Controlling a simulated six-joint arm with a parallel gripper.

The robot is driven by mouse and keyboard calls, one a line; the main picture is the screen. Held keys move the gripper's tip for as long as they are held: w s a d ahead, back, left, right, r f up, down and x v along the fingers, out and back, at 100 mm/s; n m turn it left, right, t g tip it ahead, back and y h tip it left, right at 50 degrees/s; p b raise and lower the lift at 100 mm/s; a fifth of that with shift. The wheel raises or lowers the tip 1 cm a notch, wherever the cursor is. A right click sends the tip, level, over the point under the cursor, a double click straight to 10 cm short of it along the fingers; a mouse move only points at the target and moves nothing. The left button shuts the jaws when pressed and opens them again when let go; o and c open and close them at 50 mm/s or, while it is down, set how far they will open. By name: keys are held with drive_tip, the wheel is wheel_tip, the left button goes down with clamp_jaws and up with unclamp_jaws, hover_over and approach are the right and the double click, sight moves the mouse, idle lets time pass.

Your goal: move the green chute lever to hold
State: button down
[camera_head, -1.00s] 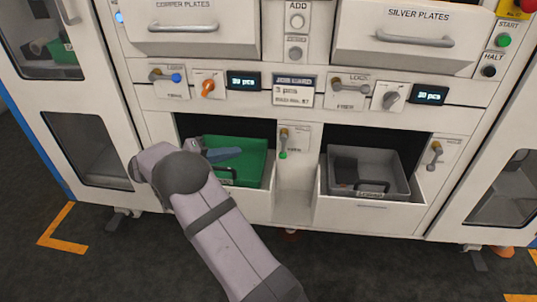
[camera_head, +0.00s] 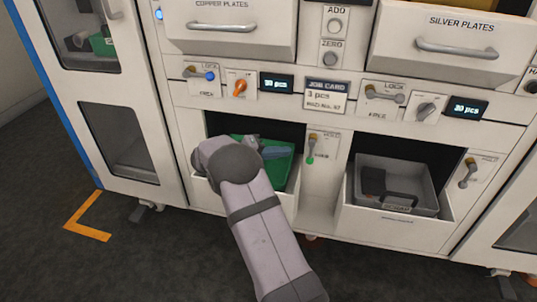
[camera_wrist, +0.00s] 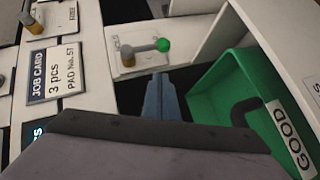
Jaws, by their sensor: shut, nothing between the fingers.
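The green chute lever (camera_head: 311,148) is on the narrow white panel between the two bin openings. Its green knob hangs downward, away from the plate's upper lettering, which is too small to read surely. The wrist view shows its grey arm and green knob (camera_wrist: 163,45) from close by, with a brass-coloured pivot. My gripper (camera_head: 284,151) is over the green bin (camera_head: 283,178), left of the lever. In the wrist view my gripper's blue-grey fingers (camera_wrist: 160,88) are together and empty, pointing toward the lever with a small gap to the knob.
The green bin, labelled GOOD in the wrist view, sits in the opening below my gripper. A grey bin (camera_head: 425,205) stands in the right opening. Another lever (camera_head: 468,173) is at the far right. Knobs and a job card (camera_head: 326,95) line the strip above.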

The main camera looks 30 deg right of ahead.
sight(311, 152)
drive_tip(key=shift+s+d+f, duration=0.3)
drive_tip(key=shift+s+d, duration=0.15)
drive_tip(key=shift+d, duration=0.2)
drive_tip(key=shift+s+d+f, duration=0.35)
drive_tip(key=shift+s+d, duration=0.15)
drive_tip(key=shift+d, duration=0.1)
drive_tip(key=shift+s+d+f, duration=0.3)
drive_tip(key=shift+s+d, duration=0.15)
drive_tip(key=shift+d, duration=0.2)
drive_tip(key=shift+f+b, duration=0.1)
drive_tip(key=shift+b, duration=0.3)
drive_tip(key=n+h+b, duration=0.1)
drive_tip(key=s+d+f+h+b, duration=0.1)
drive_tip(key=b, duration=0.1)
drive_tip(key=shift+f+n+g, duration=0.2)
drive_tip(key=shift+n+g, duration=0.1)
drive_tip(key=shift+n, duration=0.1)
drive_tip(key=shift+s+d+r+n+h+b, duration=0.25)
drive_tip(key=shift+s+d+r+h+b, duration=0.15)
drive_tip(key=shift+s+d+b, duration=0.7)
drive_tip(key=shift+s+d+r+n+h+b, duration=0.3)
drive_tip(key=shift+s+d+b, duration=0.5)
drive_tip(key=shift+b, duration=0.5)
drive_tip(key=shift+s+d+r+n+h+b, duration=0.15)
drive_tip(key=shift+s+d+r+h+b, duration=0.25)
drive_tip(key=shift+s+d+b, duration=0.7)
drive_tip(key=shift+w+a, duration=0.2)
drive_tip(key=shift+a, duration=0.05)
